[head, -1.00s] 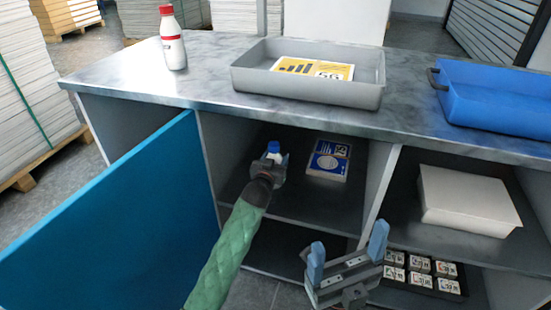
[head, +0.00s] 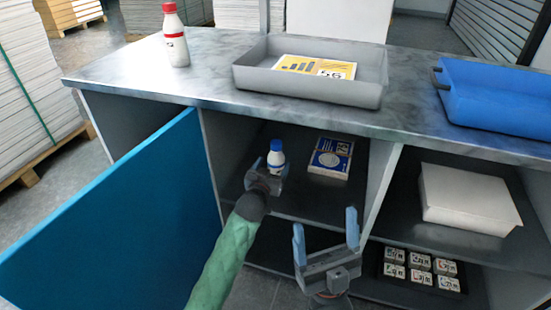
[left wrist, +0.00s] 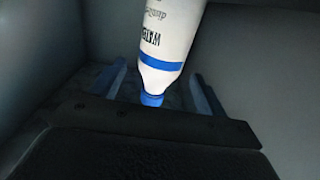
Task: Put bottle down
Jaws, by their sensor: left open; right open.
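A white bottle with a blue cap and blue band (head: 276,156) stands upright on the upper shelf inside the left compartment of the counter. My left gripper (head: 267,172) is open at the near side of this bottle. In the left wrist view the bottle (left wrist: 170,40) shows upside down, with its cap between the open fingers (left wrist: 155,90) and dark gaps on both sides. Its base is out of that view. My right gripper (head: 325,228) is open and empty, in front of the counter.
A blue door (head: 110,215) stands open left of my left arm. A blue-and-white box (head: 330,158) lies right of the bottle. A red-capped bottle (head: 175,40), grey tray (head: 305,88) and blue tray (head: 495,110) are on the countertop (head: 210,75).

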